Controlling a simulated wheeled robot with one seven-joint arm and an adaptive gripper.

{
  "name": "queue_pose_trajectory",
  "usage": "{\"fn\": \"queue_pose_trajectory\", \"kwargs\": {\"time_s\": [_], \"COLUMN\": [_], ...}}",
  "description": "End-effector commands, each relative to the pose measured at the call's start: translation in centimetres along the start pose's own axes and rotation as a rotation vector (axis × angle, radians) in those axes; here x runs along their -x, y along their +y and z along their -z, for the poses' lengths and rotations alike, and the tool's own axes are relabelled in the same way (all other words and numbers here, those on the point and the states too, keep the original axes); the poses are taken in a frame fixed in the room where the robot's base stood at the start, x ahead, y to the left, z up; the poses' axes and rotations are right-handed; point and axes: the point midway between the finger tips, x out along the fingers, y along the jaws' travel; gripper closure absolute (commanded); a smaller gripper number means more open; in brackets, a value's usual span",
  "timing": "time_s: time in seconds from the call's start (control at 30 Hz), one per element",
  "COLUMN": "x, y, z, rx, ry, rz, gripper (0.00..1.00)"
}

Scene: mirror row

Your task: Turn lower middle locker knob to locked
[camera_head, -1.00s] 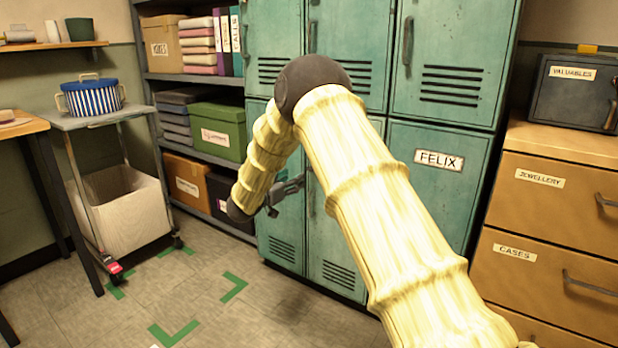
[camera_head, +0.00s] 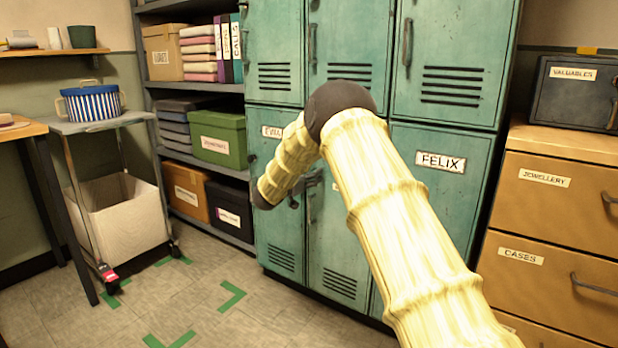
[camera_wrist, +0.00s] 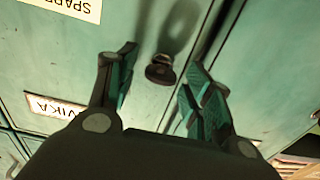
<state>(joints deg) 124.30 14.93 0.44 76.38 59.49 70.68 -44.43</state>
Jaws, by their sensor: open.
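The lower middle locker (camera_head: 336,252) is a green metal door with slots near its foot. My forearm hides much of its upper part in the head view. My gripper (camera_head: 308,184) is at the upper part of this door, partly hidden behind my arm. In the wrist view, my gripper (camera_wrist: 160,78) is open, with one finger on each side of a small dark round knob (camera_wrist: 160,73). The knob sits between the fingertips with gaps on both sides, and I see no contact. Its pointing direction is not clear. A dark, blurred handle-like shape or shadow lies above it.
The locker labelled FELIX (camera_head: 441,161) is to the right, with yellow drawers (camera_head: 545,215) beyond it. Open floor (camera_head: 240,322) lies front left.

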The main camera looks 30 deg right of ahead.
Motion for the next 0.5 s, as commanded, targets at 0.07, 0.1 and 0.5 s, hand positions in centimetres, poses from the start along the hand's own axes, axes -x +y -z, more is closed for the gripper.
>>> {"fn": "queue_pose_trajectory", "kwargs": {"time_s": [0.07, 0.1, 0.5], "x": [-0.01, 0.00, 0.03], "y": [0.00, 0.00, -0.01], "z": [0.01, 0.00, -0.02], "rx": [0.000, 0.000, 0.000], "ry": [0.000, 0.000, -0.001], "rz": [0.000, 0.000, 0.000], "gripper": [0.49, 0.49, 0.95]}}
